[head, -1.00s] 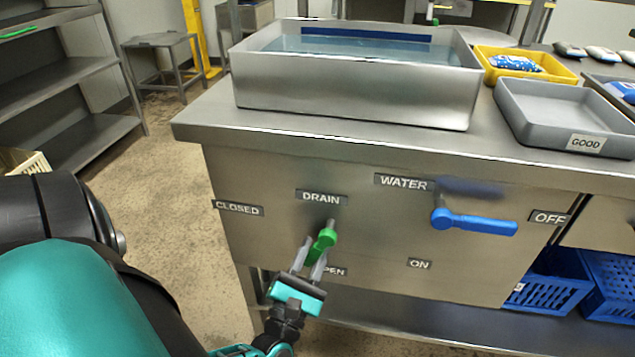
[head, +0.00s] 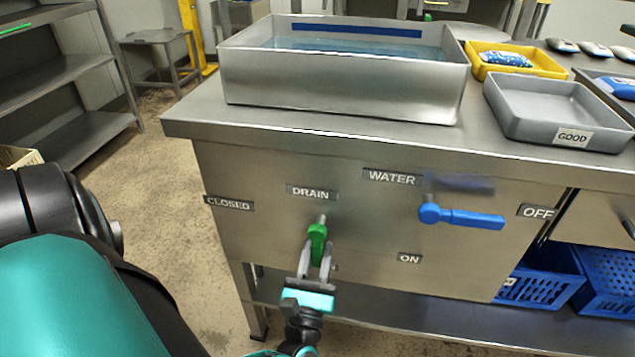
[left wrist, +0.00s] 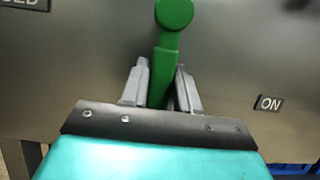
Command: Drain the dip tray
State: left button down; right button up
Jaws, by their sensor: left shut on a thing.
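The steel dip tray (head: 340,90) stands on the bench with water (head: 370,47) in it, below a blue strip on its inner back wall. The green drain handle (head: 317,235) is on the front panel under the DRAIN label (head: 311,192) and points about straight down. My left gripper (head: 315,260) is shut on the handle from below. In the left wrist view the handle (left wrist: 174,15) runs down between its two fingers (left wrist: 160,80). The OPEN label is mostly hidden behind the gripper. My right gripper is not in view.
The blue water handle (head: 465,216) points right toward OFF (head: 537,211). A grey GOOD tray (head: 545,115) and a yellow tray (head: 515,60) stand on the bench at right. Blue crates (head: 545,285) sit on the lower shelf. Open floor lies left of the bench.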

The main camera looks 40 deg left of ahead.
pick_arm(q)
jog(key=c, duration=0.9)
grip_release()
